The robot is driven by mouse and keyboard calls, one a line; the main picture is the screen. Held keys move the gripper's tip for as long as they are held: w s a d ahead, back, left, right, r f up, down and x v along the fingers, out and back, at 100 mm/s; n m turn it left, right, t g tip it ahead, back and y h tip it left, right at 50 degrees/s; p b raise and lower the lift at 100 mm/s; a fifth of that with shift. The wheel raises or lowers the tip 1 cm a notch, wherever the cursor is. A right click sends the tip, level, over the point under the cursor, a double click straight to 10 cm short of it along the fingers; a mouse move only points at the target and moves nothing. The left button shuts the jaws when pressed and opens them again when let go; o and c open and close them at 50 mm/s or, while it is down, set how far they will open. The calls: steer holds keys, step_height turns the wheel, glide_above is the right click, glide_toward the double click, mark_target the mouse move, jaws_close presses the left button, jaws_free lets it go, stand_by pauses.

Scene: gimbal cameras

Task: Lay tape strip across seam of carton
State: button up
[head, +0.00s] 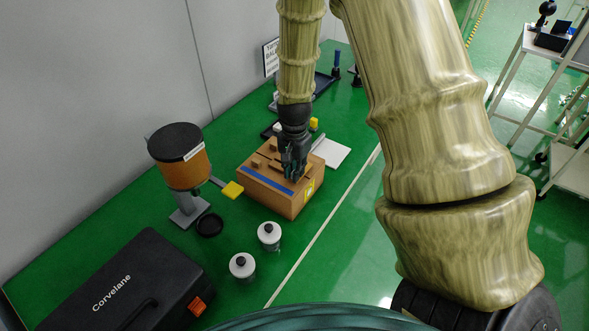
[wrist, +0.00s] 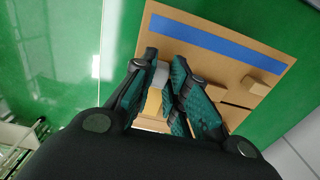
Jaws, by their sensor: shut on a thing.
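The brown carton (head: 287,205) stands on the green bench top, and its top face also shows in the wrist view (wrist: 165,19). A blue tape strip (head: 264,179) lies flat along one edge of the carton top; the wrist view shows it whole (wrist: 203,38). A thin dark line (wrist: 237,105), perhaps the seam, runs on the top apart from the strip. My gripper (head: 291,174) is low over the carton's right part. In the wrist view my gripper (wrist: 165,68) is shut on a small pale grey piece (wrist: 161,75); the fingers partly hide it.
Small brown blocks (wrist: 258,84) stand on the carton top. An orange canister with a black lid (head: 181,165), two white-topped jars (head: 242,265) and a black case (head: 115,285) are left and in front. A white sheet (head: 332,152) lies behind right.

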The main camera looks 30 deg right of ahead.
steer(key=shift+f, duration=0.55)
steer(key=o, duration=0.8)
steer(key=shift+r, duration=0.1)
step_height(320, 180, up, 12)
stand_by(0.6)
